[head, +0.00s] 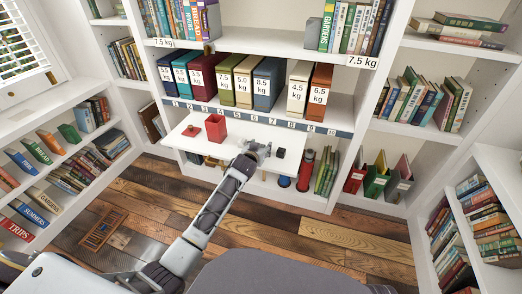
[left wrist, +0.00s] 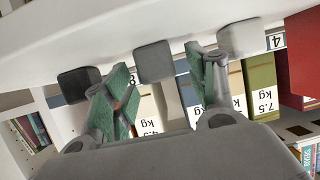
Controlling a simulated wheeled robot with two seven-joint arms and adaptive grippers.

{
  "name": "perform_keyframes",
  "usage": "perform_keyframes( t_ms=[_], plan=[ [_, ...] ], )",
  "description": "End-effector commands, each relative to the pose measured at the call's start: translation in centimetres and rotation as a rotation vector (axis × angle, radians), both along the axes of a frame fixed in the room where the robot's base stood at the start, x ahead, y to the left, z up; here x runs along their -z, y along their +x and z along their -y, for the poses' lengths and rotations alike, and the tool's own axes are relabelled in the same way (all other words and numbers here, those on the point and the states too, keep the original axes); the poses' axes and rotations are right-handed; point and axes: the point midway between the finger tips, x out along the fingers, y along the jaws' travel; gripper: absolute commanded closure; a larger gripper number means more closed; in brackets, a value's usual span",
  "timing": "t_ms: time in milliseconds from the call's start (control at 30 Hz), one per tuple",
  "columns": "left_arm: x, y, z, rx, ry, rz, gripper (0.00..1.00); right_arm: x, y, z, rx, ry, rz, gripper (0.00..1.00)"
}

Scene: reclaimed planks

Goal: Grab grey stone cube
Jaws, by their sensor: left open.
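My left gripper (head: 258,151) reaches over the white pull-out board (head: 200,146); its two green-padded fingers stand apart in the left wrist view (left wrist: 160,88), with nothing between the pads. Three cubes sit on the board in the upside-down left wrist view: a dark grey cube (left wrist: 78,84) at left, a mid-grey cube (left wrist: 154,62) beyond the gap between the fingers, and another grey cube (left wrist: 245,38) behind the right finger. I cannot tell which is stone. The dark cube (head: 281,152) shows right of the gripper in the head view. My right gripper is not in view.
A red open-topped box (head: 215,128) stands on the board, left of the gripper. Behind it is a shelf row of weight-labelled binders (head: 243,80) above a numbered strip (head: 250,119). Bookshelves flank both sides. The board's front middle is crossed by my left arm.

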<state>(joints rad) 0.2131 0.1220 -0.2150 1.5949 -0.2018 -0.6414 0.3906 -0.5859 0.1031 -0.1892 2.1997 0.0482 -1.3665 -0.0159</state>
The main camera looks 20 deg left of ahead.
Motion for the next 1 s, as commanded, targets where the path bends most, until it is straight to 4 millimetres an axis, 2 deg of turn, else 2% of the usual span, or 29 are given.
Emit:
perform_keyframes(
  t_ms=[267,667,1000],
  plan=[
    [-0.01,-0.02,0.01,0.0,0.0,0.0,0.43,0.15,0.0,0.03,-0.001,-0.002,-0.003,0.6],
    [0.0,-0.02,0.01,0.0,0.0,0.0,0.94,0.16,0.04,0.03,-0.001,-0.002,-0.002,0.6],
    [-0.39,0.01,0.01,0.0,0.0,0.001,0.94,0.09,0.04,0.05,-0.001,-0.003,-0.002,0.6]
  ],
)
